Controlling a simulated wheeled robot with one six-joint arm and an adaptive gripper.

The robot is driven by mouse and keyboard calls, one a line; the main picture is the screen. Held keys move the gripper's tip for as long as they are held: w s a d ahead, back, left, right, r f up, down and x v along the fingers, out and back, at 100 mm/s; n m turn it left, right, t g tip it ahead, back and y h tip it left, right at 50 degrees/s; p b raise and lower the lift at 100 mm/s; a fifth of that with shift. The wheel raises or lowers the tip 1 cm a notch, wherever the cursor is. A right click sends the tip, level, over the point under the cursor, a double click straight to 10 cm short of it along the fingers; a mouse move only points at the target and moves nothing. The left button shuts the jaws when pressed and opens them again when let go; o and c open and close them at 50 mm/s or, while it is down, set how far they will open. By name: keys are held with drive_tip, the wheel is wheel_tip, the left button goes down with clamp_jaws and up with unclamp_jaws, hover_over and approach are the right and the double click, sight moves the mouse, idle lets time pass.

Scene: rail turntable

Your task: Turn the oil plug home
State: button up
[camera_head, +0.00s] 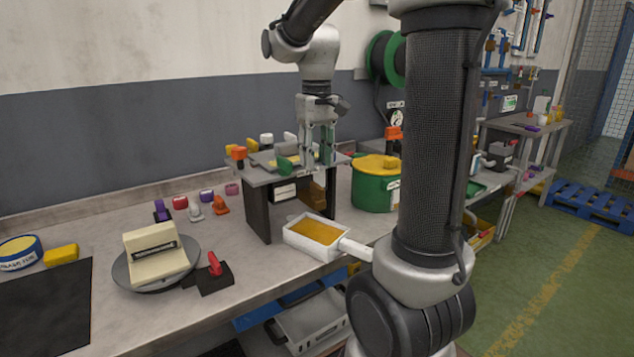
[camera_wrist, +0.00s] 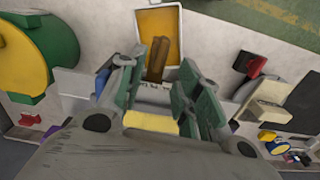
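I cannot single out the oil plug for certain in either view. My gripper (camera_head: 318,160) points down over the raised grey stand (camera_head: 262,178), at its right part, in the head view. In the wrist view my gripper (camera_wrist: 163,85) has its two green-padded fingers spread, with a gap between them. A yellow piece (camera_wrist: 150,123) shows low between the fingers; I cannot tell whether it is touched. On the stand are a grey box-like part, a green piece (camera_head: 285,165) and an orange-topped piece (camera_head: 238,153). The fingers hide part of the stand top.
A white tray of amber liquid (camera_head: 318,230) stands before the stand. A green pot with a yellow lid (camera_head: 375,190) is to the right. A cream block (camera_head: 155,250) sits on a grey disc at left, beside a red-handled black piece (camera_head: 215,268). The front-left bench is partly clear.

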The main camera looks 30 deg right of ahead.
sight(317, 184)
wheel_tip(317, 184, down, 7)
drive_tip(key=shift+r, duration=0.1)
idle(0.3)
clamp_jaws()
